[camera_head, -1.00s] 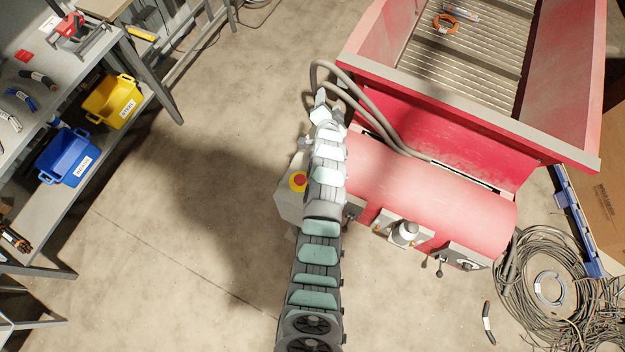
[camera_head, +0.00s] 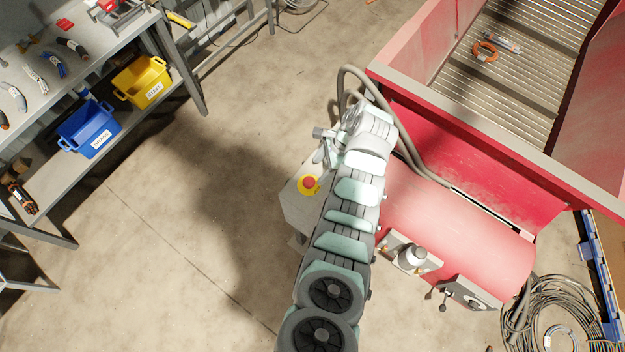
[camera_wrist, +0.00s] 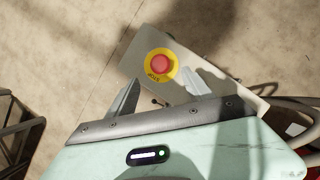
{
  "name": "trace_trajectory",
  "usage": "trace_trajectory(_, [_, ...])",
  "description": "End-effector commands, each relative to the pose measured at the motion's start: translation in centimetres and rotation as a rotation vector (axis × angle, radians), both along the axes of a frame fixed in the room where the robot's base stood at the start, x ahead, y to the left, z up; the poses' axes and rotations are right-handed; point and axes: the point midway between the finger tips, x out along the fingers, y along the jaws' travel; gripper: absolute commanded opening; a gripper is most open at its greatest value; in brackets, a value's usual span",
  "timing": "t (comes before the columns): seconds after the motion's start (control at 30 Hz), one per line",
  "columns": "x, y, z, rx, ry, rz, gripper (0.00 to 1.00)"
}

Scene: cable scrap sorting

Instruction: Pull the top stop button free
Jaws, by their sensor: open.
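The stop button is a red mushroom knob (camera_head: 309,182) on a yellow ring, on top of a light grey box (camera_head: 290,207) at the red machine's left end. In the wrist view the red knob (camera_wrist: 162,63) is plain to see, with lettering on its yellow ring. My gripper (camera_head: 322,146) is open and empty, just beyond the button in the head view. In the wrist view my open gripper's fingers (camera_wrist: 158,92) stand apart on either side below the knob, not touching it. My arm hides the box's right part in the head view.
The red machine (camera_head: 455,225) with its large hopper and grey hoses (camera_head: 357,84) lies to the right. A shelf bench with a blue bin (camera_head: 88,128) and yellow bin (camera_head: 143,82) stands left. Bare floor lies between. Cable coils (camera_head: 560,315) lie lower right.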

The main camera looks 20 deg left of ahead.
Motion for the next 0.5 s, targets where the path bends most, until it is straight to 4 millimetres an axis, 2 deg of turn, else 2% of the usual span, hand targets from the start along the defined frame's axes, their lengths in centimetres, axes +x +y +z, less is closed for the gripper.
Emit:
trace_trajectory(0.3, [-1.1, 1.5, -4.7, -0.001, 0.004, 0.002, 0.6])
trace_trajectory(0.5, [-1.5, 2.3, -6.9, -0.001, 0.0, 0.002, 0.6])
